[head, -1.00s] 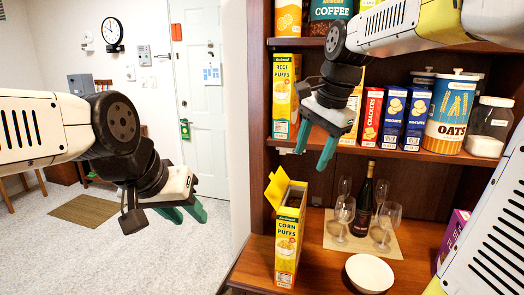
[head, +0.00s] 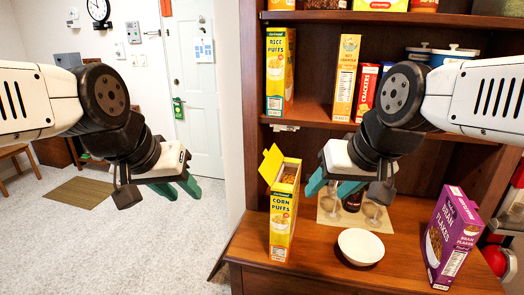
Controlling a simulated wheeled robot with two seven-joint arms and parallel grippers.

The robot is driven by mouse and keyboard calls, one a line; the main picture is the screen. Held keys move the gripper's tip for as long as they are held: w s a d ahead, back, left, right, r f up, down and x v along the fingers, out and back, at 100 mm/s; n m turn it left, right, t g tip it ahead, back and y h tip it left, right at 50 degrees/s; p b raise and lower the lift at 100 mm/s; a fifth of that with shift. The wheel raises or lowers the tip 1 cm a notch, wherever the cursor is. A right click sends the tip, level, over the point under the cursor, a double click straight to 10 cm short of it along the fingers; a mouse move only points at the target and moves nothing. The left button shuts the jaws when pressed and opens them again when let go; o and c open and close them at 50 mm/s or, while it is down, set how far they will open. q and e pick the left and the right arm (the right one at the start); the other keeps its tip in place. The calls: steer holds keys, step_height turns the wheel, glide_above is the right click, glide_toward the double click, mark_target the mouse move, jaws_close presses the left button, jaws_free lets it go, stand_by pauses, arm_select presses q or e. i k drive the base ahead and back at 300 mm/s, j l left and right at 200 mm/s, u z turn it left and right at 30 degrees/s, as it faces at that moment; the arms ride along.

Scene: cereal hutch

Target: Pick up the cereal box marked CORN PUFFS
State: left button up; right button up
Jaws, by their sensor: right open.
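The yellow CORN PUFFS box (head: 282,222) stands upright on the hutch counter near its left front, with its top flap open. My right gripper (head: 331,187) is open and empty, to the right of the box's top and apart from it in the picture. My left gripper (head: 184,187) is at the left, over the room's floor in the picture, well to the left of the box. Its green fingers show, but their gap is hard to judge.
A white bowl (head: 361,247) is on the counter right of the box. A purple BRAN FLAKES box (head: 453,240) stands farther right. Wine glasses and a bottle on a mat (head: 385,218) are partly hidden behind my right gripper. RICE PUFFS (head: 276,75) stands on the shelf above.

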mark_target(286, 209)
steer(key=j+z, duration=0.3)
steer(key=z, duration=0.15)
steer(key=k+j+z, duration=0.1)
steer(key=j+z, duration=0.3)
steer(key=k+j+z, duration=0.1)
steer(key=j, duration=0.3)
steer(key=k+j+z, duration=0.1)
steer(key=j, duration=0.3)
steer(key=k+j, duration=0.25)
steer(key=j, duration=0.15)
steer(key=k+j+z, duration=0.15)
steer(key=j, duration=0.25)
steer(key=i+j, duration=0.1)
steer(key=j, duration=0.2)
